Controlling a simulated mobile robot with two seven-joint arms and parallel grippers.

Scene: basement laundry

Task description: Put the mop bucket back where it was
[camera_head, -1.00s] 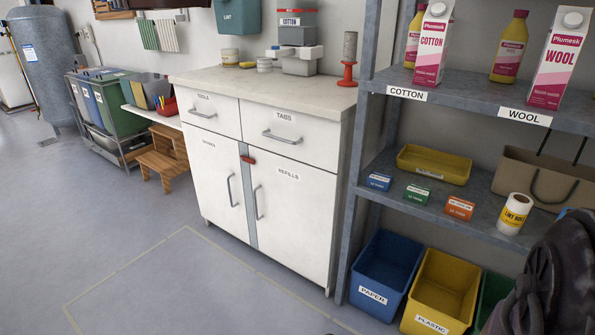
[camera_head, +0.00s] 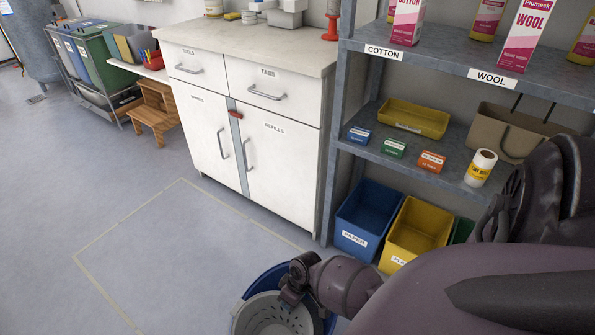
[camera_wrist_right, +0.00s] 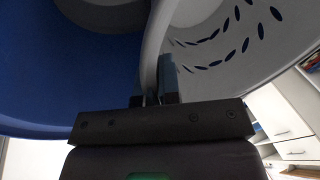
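The mop bucket is blue (camera_head: 256,284) with a light grey perforated wringer basket (camera_head: 266,318), at the bottom edge of the head view and partly cut off. My right gripper (camera_head: 293,284) is at its far rim. In the right wrist view the fingers (camera_wrist_right: 157,84) close on the rim strip between the blue wall (camera_wrist_right: 50,85) and the grey basket (camera_wrist_right: 245,50). A pale taped rectangle (camera_head: 107,289) on the floor is empty in its visible part; the bucket overlaps its near right side in the picture. I cannot tell whether the bucket touches the floor. My left gripper is out of view.
A white cabinet (camera_head: 267,160) stands behind the rectangle. A grey shelf rack (camera_head: 331,140) with blue (camera_head: 352,238) and yellow (camera_head: 400,255) bins stands to the right. A wooden step stool (camera_head: 153,118) is at the far left. The floor at left is clear.

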